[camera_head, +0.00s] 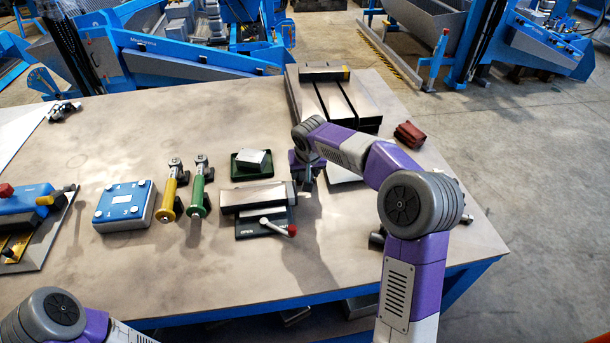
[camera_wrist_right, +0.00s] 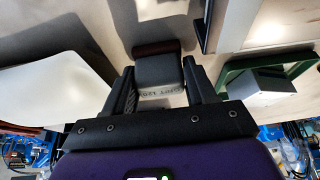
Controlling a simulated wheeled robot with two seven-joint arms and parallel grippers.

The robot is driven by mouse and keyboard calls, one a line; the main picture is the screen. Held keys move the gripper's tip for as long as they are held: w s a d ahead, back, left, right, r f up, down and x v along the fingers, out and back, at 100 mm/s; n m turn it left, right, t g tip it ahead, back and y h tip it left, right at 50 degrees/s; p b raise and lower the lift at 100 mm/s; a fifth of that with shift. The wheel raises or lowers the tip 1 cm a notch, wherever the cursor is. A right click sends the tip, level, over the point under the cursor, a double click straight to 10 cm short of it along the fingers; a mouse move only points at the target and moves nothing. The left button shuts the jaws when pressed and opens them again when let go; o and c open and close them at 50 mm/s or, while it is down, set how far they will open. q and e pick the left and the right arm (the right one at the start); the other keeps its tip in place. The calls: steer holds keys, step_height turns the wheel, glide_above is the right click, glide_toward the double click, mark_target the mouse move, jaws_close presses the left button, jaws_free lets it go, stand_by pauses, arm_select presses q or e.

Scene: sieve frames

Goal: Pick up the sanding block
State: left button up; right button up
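The sanding block shows in the right wrist view as a small dark grey block (camera_wrist_right: 158,70) with a brown-red band and a pale edge with printing. It sits between the two dark fingers of my right gripper (camera_wrist_right: 160,78). The fingers lie close along both its sides; I cannot tell whether they press on it. In the head view my right gripper (camera_head: 304,172) points down at the table, right of the green tray, and hides most of the block. Only a link of my left arm shows at the bottom left; its gripper is out of frame.
A green tray (camera_head: 236,174) with a grey block stands close left of my right gripper. Stacked plates (camera_head: 303,98) and a red-brown object (camera_head: 408,135) are to the right. The table's front is clear.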

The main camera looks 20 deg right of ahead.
steer(key=c, duration=0.5)
steer(key=shift+o, duration=0.2)
steer(key=shift+r, duration=0.1)
step_height(320, 180, up, 10)
steer(key=p, duration=0.3)
